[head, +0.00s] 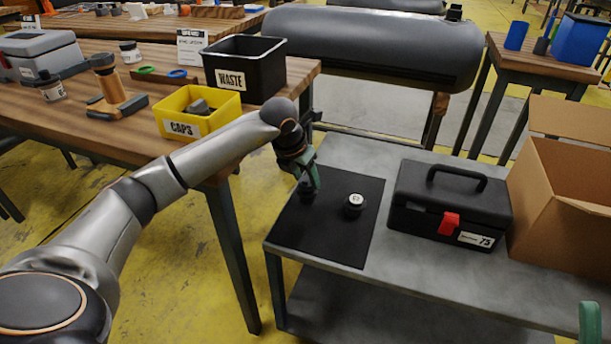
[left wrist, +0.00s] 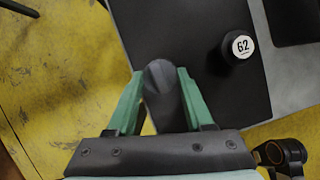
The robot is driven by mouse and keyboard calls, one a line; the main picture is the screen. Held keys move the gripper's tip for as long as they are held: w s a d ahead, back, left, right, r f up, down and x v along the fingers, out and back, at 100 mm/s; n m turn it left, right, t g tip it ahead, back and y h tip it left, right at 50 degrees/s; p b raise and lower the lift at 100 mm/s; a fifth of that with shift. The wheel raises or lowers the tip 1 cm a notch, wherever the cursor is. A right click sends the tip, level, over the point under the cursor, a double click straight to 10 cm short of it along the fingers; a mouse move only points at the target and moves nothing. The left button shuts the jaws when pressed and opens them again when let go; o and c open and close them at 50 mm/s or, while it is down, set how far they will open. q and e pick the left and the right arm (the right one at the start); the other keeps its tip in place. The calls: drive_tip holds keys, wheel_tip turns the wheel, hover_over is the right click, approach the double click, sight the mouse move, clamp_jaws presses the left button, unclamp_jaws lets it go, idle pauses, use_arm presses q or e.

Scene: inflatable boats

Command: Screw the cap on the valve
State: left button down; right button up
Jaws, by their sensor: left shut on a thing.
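A black round valve (head: 354,205) with a white label on top stands on the black mat (head: 345,245) on the grey table. In the left wrist view the valve (left wrist: 238,46) shows the number 62. My left gripper (head: 308,190) is over the mat, to the left of the valve and apart from it. Its green fingers (left wrist: 162,75) are shut on a dark grey cap (left wrist: 162,95). The fingers partly hide the cap in the head view, and its height over the mat is hard to tell. One green fingertip of my right gripper (head: 590,323) shows at the lower right edge.
A black toolbox (head: 450,205) with a red latch and an open cardboard box (head: 570,190) stand right of the mat. On the wooden table are a yellow CAPS bin (head: 222,119) holding dark caps and a black WASTE bin (head: 250,75). A grey inflatable tube (head: 370,50) lies behind.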

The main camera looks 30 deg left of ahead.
use_arm(q)
drive_tip(key=shift+f, duration=0.65)
idle(1.9)
drive_tip(key=m, duration=0.2)
drive_tip(key=m+h, duration=0.1)
drive_tip(key=m, duration=0.1)
drive_tip(key=shift+a+h, duration=0.2)
drive_tip(key=shift+h, duration=0.1)
drive_tip(key=shift+m+g+h, duration=0.3)
drive_tip(key=shift+m+g, duration=0.1)
drive_tip(key=shift+m, duration=0.5)
drive_tip(key=shift+w+m+h, duration=0.1)
drive_tip(key=shift+m+h, duration=0.2)
drive_tip(key=shift+m, duration=0.6)
drive_tip(key=shift+m+g+h, duration=0.3)
drive_tip(key=shift+m+g, duration=0.2)
drive_tip(key=shift+m, duration=0.5)
drive_tip(key=shift+r+m, duration=0.1)
drive_tip(key=shift+m, duration=0.7)
drive_tip(key=shift+a+r, duration=0.1)
